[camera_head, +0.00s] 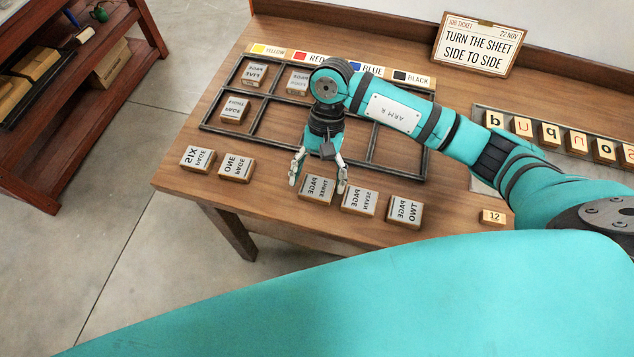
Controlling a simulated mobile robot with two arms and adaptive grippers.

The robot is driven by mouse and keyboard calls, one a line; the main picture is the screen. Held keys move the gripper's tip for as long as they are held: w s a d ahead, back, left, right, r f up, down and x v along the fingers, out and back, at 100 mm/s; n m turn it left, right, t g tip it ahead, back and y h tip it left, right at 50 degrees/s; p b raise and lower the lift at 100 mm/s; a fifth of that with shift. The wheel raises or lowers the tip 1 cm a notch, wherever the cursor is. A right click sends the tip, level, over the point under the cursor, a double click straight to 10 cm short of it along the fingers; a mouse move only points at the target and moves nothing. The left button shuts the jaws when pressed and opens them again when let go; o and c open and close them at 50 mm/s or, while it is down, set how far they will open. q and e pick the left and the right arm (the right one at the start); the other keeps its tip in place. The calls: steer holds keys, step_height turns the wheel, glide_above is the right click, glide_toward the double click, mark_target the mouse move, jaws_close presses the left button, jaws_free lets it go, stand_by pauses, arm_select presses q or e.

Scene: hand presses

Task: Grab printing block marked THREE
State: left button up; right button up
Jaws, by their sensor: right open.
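The printing block marked THREE (318,191) lies on the table near its front edge, with mirrored lettering reading PAGE THREE on its grey top. My right gripper (318,181) is open and empty, pointing down over the THREE block. Its left finger is left of the block and its right finger is near the block's right side. I cannot tell how high the fingertips are above it. My left gripper is out of view.
Block SEVEN (360,201) sits close to the right of THREE, then block TWO (405,211). Blocks ONE (236,168) and SIX (197,158) lie to the left. A divided frame (262,116) behind holds several blocks. A job ticket (478,45) stands at the back.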

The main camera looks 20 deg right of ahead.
steer(key=shift+x, duration=0.75)
steer(key=shift+c, duration=0.4)
steer(key=c, duration=0.9)
steer(key=shift+c, duration=0.2)
steer(key=shift+r, duration=0.15)
